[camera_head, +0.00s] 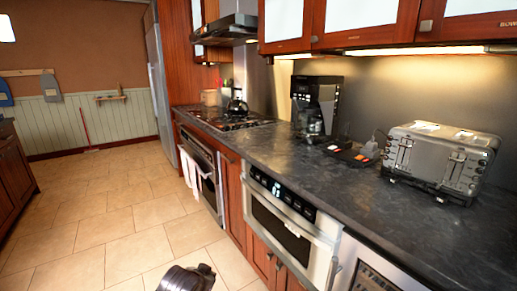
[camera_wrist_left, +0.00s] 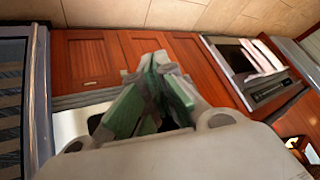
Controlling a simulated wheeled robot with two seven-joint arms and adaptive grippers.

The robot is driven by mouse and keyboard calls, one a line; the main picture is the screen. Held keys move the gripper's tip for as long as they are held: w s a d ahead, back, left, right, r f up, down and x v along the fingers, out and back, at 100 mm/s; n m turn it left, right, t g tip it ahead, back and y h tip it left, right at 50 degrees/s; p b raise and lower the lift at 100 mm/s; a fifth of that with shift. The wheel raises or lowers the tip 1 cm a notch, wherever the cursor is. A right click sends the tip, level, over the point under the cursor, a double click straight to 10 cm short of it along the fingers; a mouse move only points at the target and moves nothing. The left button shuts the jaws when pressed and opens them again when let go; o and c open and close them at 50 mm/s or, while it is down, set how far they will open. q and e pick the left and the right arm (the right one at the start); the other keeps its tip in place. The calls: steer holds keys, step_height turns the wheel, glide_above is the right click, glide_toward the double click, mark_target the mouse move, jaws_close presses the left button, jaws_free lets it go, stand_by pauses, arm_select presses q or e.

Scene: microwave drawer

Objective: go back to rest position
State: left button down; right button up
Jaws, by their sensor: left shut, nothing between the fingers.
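Only a dark, rounded part of my left arm shows at the bottom edge of the head view, over the floor in front of the counter. My left gripper (camera_wrist_left: 155,80) shows in the left wrist view with green finger pads; it is shut and empty. The steel microwave drawer (camera_head: 287,228) is set under the counter and looks closed. In the wrist view the gripper hides most of what lies behind it, and a pale strip of the microwave front (camera_wrist_left: 72,127) shows beside it. My right gripper is in neither view.
The dark counter (camera_head: 415,222) carries a toaster (camera_head: 440,158), a coffee machine (camera_head: 315,105) and a stove with a kettle (camera_head: 237,103). An oven (camera_head: 203,175) with white towels (camera_head: 188,168) stands farther along. The tiled floor (camera_head: 125,220) at left is clear.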

arm_select(q)
steer(key=s+a+f+n+g+p, duration=0.1)
steer(key=s+a+f+g+p, duration=0.15)
steer(key=s+f+p, duration=0.85)
steer(key=s+a+f+n+g+p, duration=0.2)
steer(key=s+f+g+p, duration=0.25)
steer(key=s+f, duration=1.25)
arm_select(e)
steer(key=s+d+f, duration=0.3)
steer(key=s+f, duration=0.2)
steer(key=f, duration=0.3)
arm_select(q)
steer(key=s+a+r+p, duration=0.2)
steer(key=s+p, duration=0.7)
steer(key=s, duration=0.1)
steer(key=s+a+r+p, duration=0.1)
steer(key=s+a+p, duration=0.2)
steer(key=s+p, duration=0.7)
steer(key=shift+a+r+y, duration=0.35)
steer(key=shift+y, duration=0.05)
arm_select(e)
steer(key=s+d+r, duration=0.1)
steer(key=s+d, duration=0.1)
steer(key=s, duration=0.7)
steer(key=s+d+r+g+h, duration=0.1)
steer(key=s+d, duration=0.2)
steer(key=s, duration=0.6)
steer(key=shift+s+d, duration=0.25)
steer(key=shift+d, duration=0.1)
